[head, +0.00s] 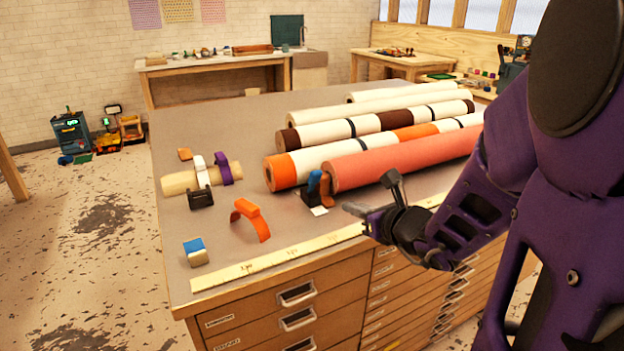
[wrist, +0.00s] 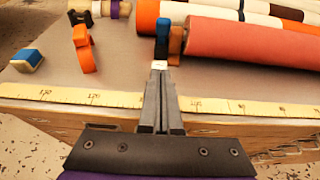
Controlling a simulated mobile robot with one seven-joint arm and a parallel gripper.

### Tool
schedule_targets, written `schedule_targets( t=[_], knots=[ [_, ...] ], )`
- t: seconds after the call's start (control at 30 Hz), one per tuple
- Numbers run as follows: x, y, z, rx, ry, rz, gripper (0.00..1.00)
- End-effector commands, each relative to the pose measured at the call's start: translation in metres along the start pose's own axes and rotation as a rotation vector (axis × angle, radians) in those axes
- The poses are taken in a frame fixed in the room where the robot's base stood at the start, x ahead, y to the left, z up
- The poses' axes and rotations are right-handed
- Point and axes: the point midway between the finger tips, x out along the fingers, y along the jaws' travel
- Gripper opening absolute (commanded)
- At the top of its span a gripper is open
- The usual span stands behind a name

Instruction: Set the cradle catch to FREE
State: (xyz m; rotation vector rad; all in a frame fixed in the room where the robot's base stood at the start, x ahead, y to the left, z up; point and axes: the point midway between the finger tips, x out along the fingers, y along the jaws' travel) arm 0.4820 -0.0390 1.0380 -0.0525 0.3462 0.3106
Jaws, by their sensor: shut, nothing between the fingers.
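The cradle catch (head: 313,186) appears to be the small dark block with an upright blue lever and an orange piece beside it, at the near end of the rolls. A small white label (head: 319,210) lies in front of it; its lettering is too small to read. In the wrist view the catch (wrist: 162,37) stands straight ahead of the fingertips, blue piece left-front of the salmon roll. My gripper (head: 347,208) is shut and empty, at the table's front edge, right of the catch. Its closed fingers (wrist: 160,75) point at the label; the gap to the catch is hard to judge.
Several long rolls, including a salmon roll (head: 400,158), lie behind and right of the catch. An orange band (head: 250,218), a blue-and-white block (head: 195,251) and a short cream roll (head: 177,183) with clips lie left. A yellow tape measure (head: 290,256) runs along the front edge.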

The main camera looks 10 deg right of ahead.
Motion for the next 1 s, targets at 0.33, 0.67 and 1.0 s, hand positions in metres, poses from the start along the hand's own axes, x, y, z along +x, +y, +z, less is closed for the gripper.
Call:
schedule_targets(
  t=[0.33, 0.67, 1.0],
  knots=[
    [0.04, 0.0, -0.002, 0.0, 0.002, 0.003, 0.0],
    [0.106, 0.0, 0.004, -0.003, -0.001, 0.002, 0.0],
    [0.128, 0.0, 0.028, -0.002, 0.0, 0.0, 0.0]
  ],
)
